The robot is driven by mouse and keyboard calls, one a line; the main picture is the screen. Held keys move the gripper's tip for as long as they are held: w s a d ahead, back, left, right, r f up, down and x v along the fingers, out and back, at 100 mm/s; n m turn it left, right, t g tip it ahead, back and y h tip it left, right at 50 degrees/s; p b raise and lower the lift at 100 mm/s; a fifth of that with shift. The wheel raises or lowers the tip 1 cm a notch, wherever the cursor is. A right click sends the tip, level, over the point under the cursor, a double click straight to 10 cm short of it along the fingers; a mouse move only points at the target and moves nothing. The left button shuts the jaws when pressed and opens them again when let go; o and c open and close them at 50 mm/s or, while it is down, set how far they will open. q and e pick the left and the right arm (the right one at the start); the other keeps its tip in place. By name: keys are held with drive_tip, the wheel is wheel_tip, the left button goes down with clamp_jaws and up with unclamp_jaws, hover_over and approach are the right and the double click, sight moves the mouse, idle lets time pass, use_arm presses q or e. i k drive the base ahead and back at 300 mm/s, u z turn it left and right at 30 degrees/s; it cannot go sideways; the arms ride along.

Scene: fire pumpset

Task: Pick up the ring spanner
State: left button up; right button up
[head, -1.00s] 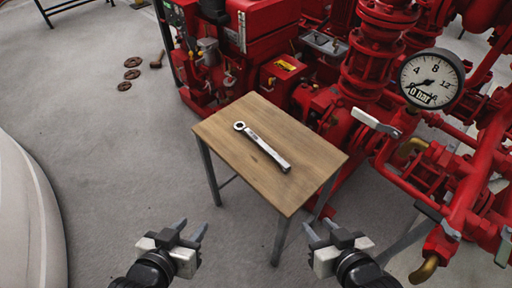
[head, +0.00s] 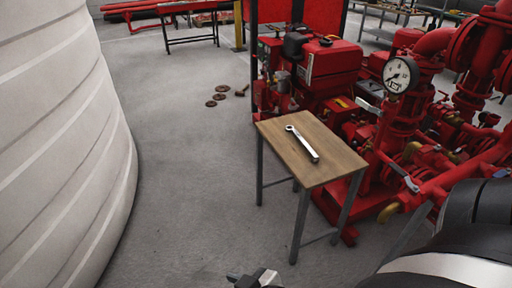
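The ring spanner (head: 303,145) is a silver tool lying flat on a small wooden-topped table (head: 335,168). Its ring end points to the far left and its other end toward the near right. One gripper (head: 250,277), apparently my right, is cut off by the bottom edge. It is in front of the table and well apart from the spanner. Its fingers show too little to tell open from shut. My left gripper is out of view. Nothing holds the spanner.
A red pumpset (head: 325,65) with a pressure gauge (head: 399,75) stands close behind and right of the table. A large white ribbed tank (head: 60,140) fills the left. Several rusty discs (head: 216,99) lie on the floor. The grey floor left of the table is clear.

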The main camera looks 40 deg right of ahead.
sight(315, 158)
drive_tip(key=z, duration=0.15)
drive_tip(key=i, duration=1.55)
drive_tip(key=z, duration=1.4)
drive_tip(key=i, duration=1.2)
drive_tip(key=z, duration=1.35)
drive_tip(key=i, duration=0.15)
drive_tip(key=z, duration=0.05)
